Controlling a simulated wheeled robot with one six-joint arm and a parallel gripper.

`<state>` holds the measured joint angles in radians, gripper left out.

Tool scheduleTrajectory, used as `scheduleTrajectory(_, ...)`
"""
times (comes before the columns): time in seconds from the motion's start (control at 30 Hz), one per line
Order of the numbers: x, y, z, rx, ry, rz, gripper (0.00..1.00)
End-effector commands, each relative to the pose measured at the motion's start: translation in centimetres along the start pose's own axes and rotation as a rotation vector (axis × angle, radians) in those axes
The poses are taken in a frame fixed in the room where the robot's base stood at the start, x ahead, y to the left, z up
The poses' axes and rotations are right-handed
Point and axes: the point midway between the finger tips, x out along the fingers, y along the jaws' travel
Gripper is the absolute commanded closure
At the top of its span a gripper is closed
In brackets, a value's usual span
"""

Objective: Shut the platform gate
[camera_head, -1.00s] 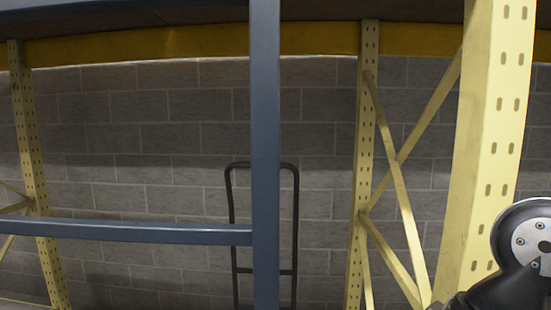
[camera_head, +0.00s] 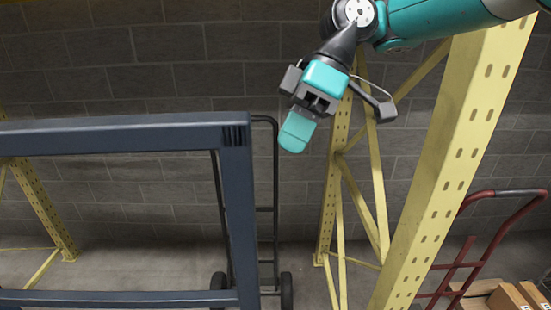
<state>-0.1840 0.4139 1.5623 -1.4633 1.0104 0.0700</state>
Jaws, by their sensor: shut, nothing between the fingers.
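The blue-grey metal gate (camera_head: 237,215) shows at the left and centre of the head view. Its top rail runs in from the left edge to a corner with an upright post, and a lower rail shows near the bottom. My gripper (camera_head: 296,132) hangs from the upper right, its teal fingers shut and empty, pointing down and left. In the picture it is just right of the gate's top corner, with a visible gap between them. How far it is from the gate in depth is hard to tell. No latch is visible.
A yellow perforated rack post (camera_head: 455,170) stands at the right, close to my arm. More yellow rack uprights (camera_head: 335,190) stand behind. A black hand truck (camera_head: 275,200) leans near the block wall. A red hand truck (camera_head: 480,240) and cardboard boxes (camera_head: 490,298) are at the lower right.

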Motion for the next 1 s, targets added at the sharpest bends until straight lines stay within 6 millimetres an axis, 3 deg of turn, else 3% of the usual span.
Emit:
scheduleTrajectory(0.53, 9.6, 0.0, 0.1, 0.001, -0.002, -0.005, 1.00)
scheduleTrajectory(0.73, 10.6, -2.7, -0.1, -0.001, -0.001, -0.003, 1.00)
scheduleTrajectory(1.0, 11.2, -3.6, 0.0, 0.001, 0.001, 0.000, 1.00)
